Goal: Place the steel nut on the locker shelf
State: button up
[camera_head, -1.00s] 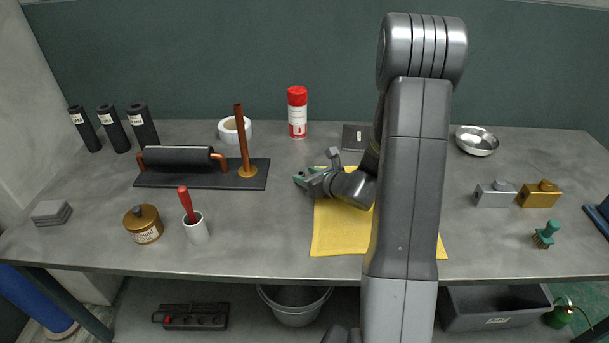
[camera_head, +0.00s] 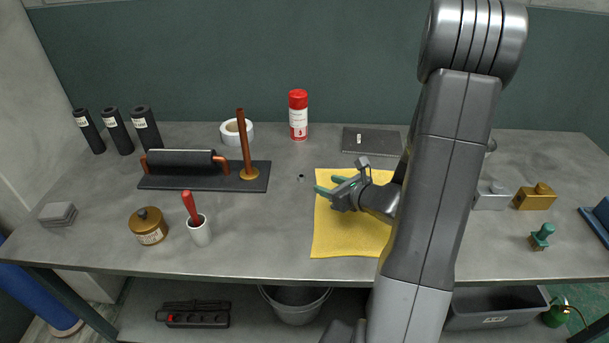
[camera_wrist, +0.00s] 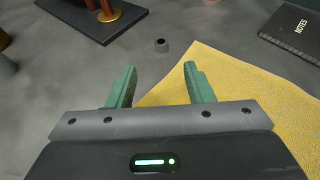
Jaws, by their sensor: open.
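A small dark grey ring, apparently the steel nut (camera_head: 301,177), stands on the bench just left of the yellow cloth. It also shows in the wrist view (camera_wrist: 161,46), ahead of my fingertips and roughly centred between them. My gripper (camera_head: 326,185) is over the cloth's upper left corner, a little right of the nut. Its two green fingers (camera_wrist: 160,72) are spread in the wrist view, with nothing between them. I see no locker shelf that I can identify in either view.
The yellow cloth (camera_head: 337,235) lies under my arm. Left stand a pipe on a dark base (camera_head: 205,181), a brass pot (camera_head: 149,230) and a white cup (camera_head: 200,234). A red-capped can (camera_head: 298,118) and a dark notebook (camera_head: 371,140) are behind. Bare bench surrounds the nut.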

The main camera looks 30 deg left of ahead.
send_near(302, 176)
jog(key=x, duration=0.3)
jog(key=shift+s+a+r+p, duration=0.1)
jog(key=shift+r+p, duration=0.15)
jog(key=shift+p, duration=0.1)
jog(key=shift+p+x, duration=0.85)
jog(key=shift+x, duration=2.25)
jog(key=shift+f, duration=0.2)
grip_shut()
